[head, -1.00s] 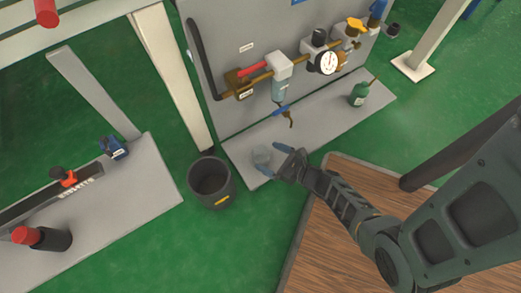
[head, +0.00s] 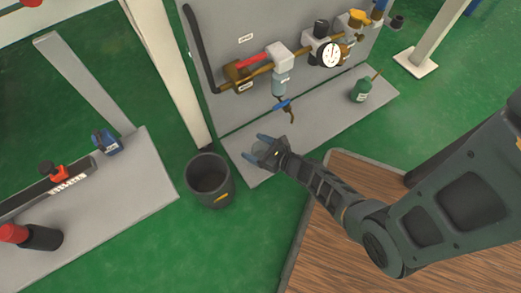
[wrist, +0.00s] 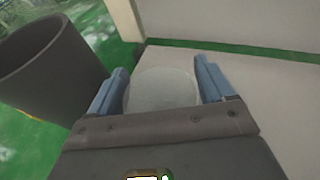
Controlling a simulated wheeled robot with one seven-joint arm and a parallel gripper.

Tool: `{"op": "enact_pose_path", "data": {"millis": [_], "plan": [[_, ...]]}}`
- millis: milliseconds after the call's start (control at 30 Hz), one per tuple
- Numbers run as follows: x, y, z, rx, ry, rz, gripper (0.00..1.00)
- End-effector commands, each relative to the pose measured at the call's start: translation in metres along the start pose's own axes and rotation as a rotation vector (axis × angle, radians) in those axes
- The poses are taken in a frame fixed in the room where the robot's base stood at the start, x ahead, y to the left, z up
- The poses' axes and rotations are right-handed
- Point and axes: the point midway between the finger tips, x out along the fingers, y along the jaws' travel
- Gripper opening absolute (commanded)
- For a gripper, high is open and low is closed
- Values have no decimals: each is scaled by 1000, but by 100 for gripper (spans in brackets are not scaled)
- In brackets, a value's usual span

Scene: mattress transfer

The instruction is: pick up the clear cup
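The clear cup (wrist: 162,90) is between the two blue fingers of my gripper (wrist: 160,85) in the wrist view. It looks pale and see-through, with a round outline. A narrow gap shows between the cup and the right finger; the left finger is very close to it. In the head view my gripper (head: 256,146) is over the left end of the grey base shelf (head: 325,125), fingers spread, and mostly hides the cup. The fingers are open around the cup.
A dark bucket (head: 209,181) stands on the green floor just left of the shelf; it also shows in the wrist view (wrist: 48,68). A panel with pipes and a gauge (head: 330,55) rises behind.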

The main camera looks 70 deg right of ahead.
Motion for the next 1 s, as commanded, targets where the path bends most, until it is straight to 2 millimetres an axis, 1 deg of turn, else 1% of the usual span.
{"op": "enact_pose_path", "data": {"millis": [33,67,400,633,733,867,1000], "plan": [[0,0,0,0,0,0,76],[0,0,0,0,0,0,74],[0,0,0,0,0,0,41],[-1,0,1,0,0,0,40],[-3,0,8,-1,0,0,40],[-9,0,26,-1,-1,0,40],[-16,0,51,-2,-1,1,40]]}}
